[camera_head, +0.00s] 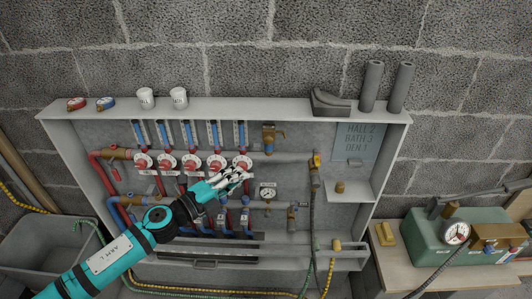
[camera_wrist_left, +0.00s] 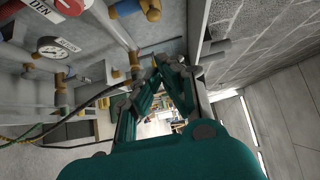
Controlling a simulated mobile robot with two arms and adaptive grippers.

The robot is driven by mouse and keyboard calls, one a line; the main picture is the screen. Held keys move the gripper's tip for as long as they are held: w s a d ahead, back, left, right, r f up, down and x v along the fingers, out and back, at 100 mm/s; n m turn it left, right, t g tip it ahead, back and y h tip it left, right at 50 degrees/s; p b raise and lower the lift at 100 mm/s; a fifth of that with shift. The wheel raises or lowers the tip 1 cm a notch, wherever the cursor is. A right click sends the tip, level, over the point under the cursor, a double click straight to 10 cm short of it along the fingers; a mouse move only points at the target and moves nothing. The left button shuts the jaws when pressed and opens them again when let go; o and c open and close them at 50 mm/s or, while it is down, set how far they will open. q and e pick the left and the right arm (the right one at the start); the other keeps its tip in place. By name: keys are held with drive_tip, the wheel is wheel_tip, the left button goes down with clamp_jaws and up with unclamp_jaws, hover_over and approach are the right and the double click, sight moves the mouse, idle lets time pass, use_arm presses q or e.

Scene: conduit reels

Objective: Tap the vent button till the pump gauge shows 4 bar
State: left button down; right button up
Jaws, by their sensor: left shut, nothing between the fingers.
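The green pump (camera_head: 425,245) stands on a bench at the right in the head view. Its round white-faced pump gauge (camera_head: 456,232) faces me, but the reading is too small to tell. Brass fittings (camera_head: 497,238) are on the pump's right side. I cannot make out which part is the vent button. My left gripper (camera_head: 247,174) is in front of the manifold cabinet, well left of the pump. It is shut and empty, and its fingertips meet in the left wrist view (camera_wrist_left: 168,62). My right gripper is not in view.
The open wall cabinet (camera_head: 388,150) holds red valves, blue flow tubes and a small manifold gauge (camera_head: 268,193), which also shows in the wrist view (camera_wrist_left: 50,47). A dark hose (camera_head: 313,215) hangs inside. A yellow block (camera_head: 385,234) lies on the bench (camera_head: 395,272). A grey tub (camera_head: 40,250) stands at lower left.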

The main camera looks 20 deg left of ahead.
sight(269, 141)
use_arm(q)
drive_tip(key=w+a+p+x, duration=0.1)
drive_tip(key=a+x, duration=0.1)
drive_tip(key=x, duration=1.1)
drive_tip(key=shift+w+a+p, duration=0.15)
drive_tip(key=shift+a+p, duration=0.15)
drive_tip(key=shift+f, duration=0.1)
drive_tip(key=shift+w+a, duration=0.3)
drive_tip(key=shift+w, duration=0.5)
